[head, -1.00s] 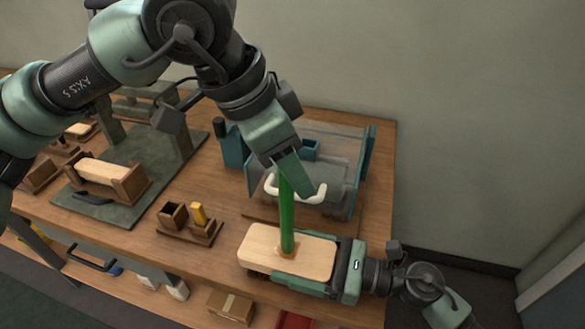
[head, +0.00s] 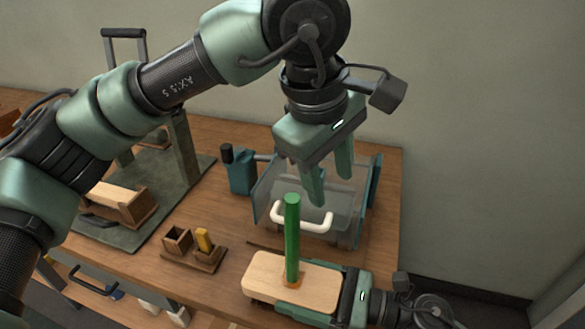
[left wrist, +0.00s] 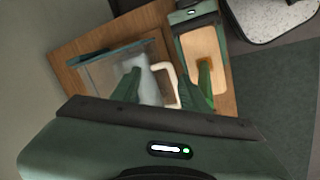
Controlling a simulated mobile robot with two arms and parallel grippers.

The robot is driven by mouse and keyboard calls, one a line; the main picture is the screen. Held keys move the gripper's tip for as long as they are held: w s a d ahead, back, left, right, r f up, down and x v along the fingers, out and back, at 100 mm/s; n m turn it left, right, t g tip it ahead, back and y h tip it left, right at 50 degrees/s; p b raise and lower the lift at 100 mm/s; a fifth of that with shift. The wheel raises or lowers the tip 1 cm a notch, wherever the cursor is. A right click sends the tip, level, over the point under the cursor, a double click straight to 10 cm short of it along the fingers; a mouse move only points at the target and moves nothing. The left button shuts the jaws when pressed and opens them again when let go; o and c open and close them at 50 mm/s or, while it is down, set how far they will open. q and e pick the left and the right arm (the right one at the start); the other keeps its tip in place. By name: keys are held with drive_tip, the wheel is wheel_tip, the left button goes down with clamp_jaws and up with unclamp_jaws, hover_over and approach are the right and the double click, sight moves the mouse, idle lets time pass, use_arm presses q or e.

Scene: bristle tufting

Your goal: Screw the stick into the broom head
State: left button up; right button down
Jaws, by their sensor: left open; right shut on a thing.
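The green stick (head: 292,238) stands upright in the middle of the broom head (head: 262,276), a pale wooden block with an orange ring around the stick's foot. I cannot tell how deep the stick sits. My right gripper (head: 335,293) is shut on the broom head at its right end. My left gripper (head: 330,190) is open and empty, above and a little behind the stick's top, apart from it. In the left wrist view the stick (left wrist: 205,78) and the broom head (left wrist: 198,45) lie beyond the open fingers (left wrist: 160,92).
A clear-walled box (head: 345,215) with a white handle (head: 302,220) stands behind the broom head, below my left gripper. A teal bottle-like thing (head: 241,176) stands left of it. A small wooden holder (head: 195,258) with a yellow piece is at the left.

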sight(293, 233)
use_arm(q)
drive_tip(key=s+a+r+n, duration=0.1)
drive_tip(key=n, duration=0.6)
drive_tip(key=s+a+r+n+g+y, duration=0.1)
drive_tip(key=a+n, duration=0.1)
drive_tip(key=n, duration=0.6)
drive_tip(key=a+r+n+g+y, duration=0.1)
drive_tip(key=a+n, duration=0.1)
drive_tip(key=n, duration=0.5)
drive_tip(key=shift+s+a+r+n, duration=0.1)
drive_tip(key=shift+s+a+n, duration=0.05)
drive_tip(key=shift+s+n, duration=0.2)
wheel_tip(293, 233, down, 12)
drive_tip(key=shift+f, duration=0.1)
